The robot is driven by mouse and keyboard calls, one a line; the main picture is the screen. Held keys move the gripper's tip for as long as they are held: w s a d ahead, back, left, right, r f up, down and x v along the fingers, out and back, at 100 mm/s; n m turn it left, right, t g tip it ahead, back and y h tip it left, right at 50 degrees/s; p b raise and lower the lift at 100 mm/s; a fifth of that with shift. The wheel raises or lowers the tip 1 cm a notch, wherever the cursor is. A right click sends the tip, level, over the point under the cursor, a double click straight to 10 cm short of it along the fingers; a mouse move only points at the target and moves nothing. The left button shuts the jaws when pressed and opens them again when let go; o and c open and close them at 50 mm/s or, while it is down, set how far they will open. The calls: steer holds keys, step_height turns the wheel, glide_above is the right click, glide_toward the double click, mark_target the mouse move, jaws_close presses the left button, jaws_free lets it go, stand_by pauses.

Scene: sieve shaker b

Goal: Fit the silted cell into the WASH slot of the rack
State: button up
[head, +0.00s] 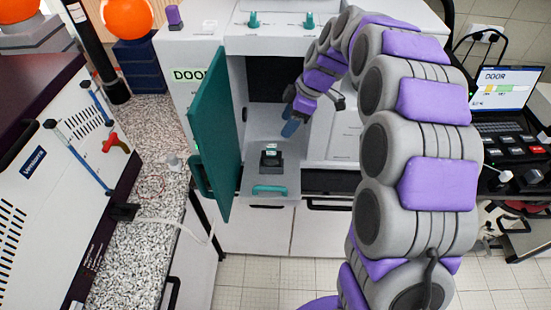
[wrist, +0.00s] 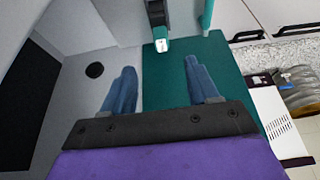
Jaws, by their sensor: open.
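A small dark block with pale green-and-white labelled tops (head: 271,157) stands on the pull-out floor of the open chamber in the head view. It may be a cell in its holder; I cannot read its labels. A dark upright piece with a white end (wrist: 160,44) shows at the top of the wrist view, beyond the fingertips. My gripper (head: 291,127) hangs inside the chamber, above and right of the block. Its two blue fingers (wrist: 162,85) are apart with nothing between them. I cannot make out a rack or a WASH slot.
The teal door (head: 212,150) stands open left of the chamber; it also fills the middle of the wrist view (wrist: 180,75). A teal handle (head: 270,190) fronts the chamber floor. A speckled counter (head: 150,190) lies left, and a laptop (head: 505,90) stands right.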

mark_target(273, 146)
steer(key=x, duration=1.1)
steer(key=shift+s+b, duration=0.1)
steer(key=shift+b, duration=0.3)
steer(key=shift+d+b+x, duration=0.15)
steer(key=shift+x, duration=1.2)
steer(key=shift+d+b+x, duration=0.15)
steer(key=shift+x, duration=1.2)
steer(key=shift+f, duration=0.1)
jaws_close()
